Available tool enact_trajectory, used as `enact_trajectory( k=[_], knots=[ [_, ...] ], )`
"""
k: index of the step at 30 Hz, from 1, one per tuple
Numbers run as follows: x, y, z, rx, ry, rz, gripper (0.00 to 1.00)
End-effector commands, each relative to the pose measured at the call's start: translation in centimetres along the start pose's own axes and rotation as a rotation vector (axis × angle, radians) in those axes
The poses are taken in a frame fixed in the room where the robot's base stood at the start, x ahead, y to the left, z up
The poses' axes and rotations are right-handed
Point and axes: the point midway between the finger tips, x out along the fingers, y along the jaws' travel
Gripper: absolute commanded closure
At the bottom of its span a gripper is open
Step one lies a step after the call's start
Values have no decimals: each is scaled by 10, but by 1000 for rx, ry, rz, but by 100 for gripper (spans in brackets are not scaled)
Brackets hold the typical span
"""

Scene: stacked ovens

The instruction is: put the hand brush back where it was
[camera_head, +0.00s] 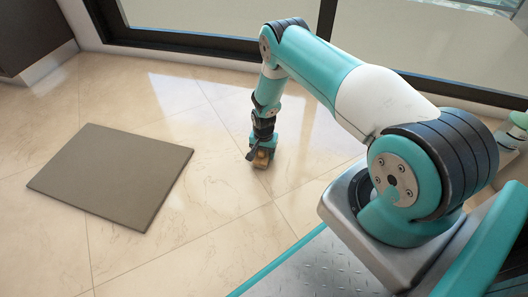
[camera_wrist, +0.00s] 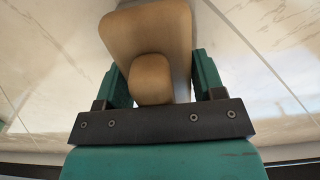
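The hand brush (camera_wrist: 150,28) is a tan, wood-coloured piece with a rounded knob facing the wrist camera. In the head view my gripper (camera_head: 262,148) points straight down, low over the tiled floor, with the brush (camera_head: 261,160) showing just below the fingers. I cannot tell whether the brush touches the floor. Its underside is hidden.
A flat grey-brown mat (camera_head: 112,174) lies on the floor left of my gripper. Beige tiles (camera_head: 215,215) around it are clear. A dark window frame (camera_head: 200,40) runs along the back, and a dark cabinet (camera_head: 28,35) stands at the far left.

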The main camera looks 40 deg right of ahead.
Motion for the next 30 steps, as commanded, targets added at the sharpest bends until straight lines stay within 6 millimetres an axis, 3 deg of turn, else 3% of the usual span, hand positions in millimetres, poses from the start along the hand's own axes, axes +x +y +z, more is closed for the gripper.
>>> enact_trajectory(
  k=[1, 3, 13, 24, 30],
  knots=[
    [0, 0, 0, 0, 0, 0, 26],
    [0, 0, 0, 0, 0, 0, 16],
    [-7, 0, 0, 0, 0, 0, 16],
    [-86, 0, 0, 0, 1, -1, 16],
    [-116, 0, 0, 0, 0, 0, 16]
  ],
)
